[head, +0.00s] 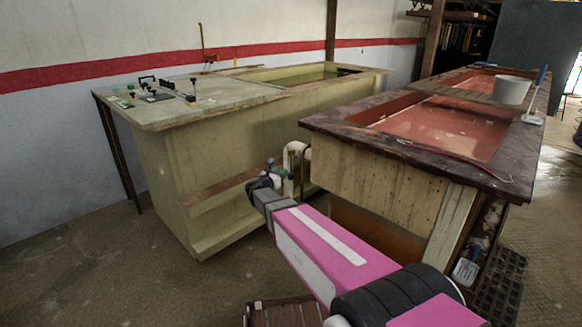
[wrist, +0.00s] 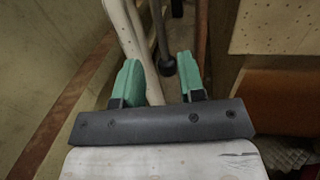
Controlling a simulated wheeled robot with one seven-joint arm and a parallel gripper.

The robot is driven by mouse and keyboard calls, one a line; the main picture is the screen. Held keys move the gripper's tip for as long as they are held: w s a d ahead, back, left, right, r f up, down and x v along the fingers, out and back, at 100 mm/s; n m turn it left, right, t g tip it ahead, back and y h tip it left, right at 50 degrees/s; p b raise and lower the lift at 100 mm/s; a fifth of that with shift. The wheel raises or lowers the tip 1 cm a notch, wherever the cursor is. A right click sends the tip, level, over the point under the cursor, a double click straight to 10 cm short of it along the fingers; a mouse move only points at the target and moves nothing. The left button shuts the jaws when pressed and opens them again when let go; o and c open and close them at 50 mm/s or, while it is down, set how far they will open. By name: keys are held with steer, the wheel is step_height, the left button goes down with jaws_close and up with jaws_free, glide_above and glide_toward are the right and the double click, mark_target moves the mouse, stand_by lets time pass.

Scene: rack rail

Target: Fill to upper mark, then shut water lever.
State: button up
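My gripper (head: 277,170) reaches low between the two tanks. In the wrist view my gripper (wrist: 159,62) has its two green fingers apart, with nothing clearly held. The left tank (head: 335,68) and the reddish right tank (head: 410,103) have open tops. I cannot make out an upper mark.
A pale bench top (head: 215,100) with small black and green items stands at the left. A white bucket (head: 512,90) and a brush (head: 534,113) are on the right tank. The right tank's wooden side (wrist: 275,25) is close to my gripper. Floor is clear at the lower left.

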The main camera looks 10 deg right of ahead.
mark_target(291, 174)
steer(key=x, duration=0.8)
steer(key=shift+w+d, duration=0.15)
steer(key=shift+d, duration=0.05)
jaws_close()
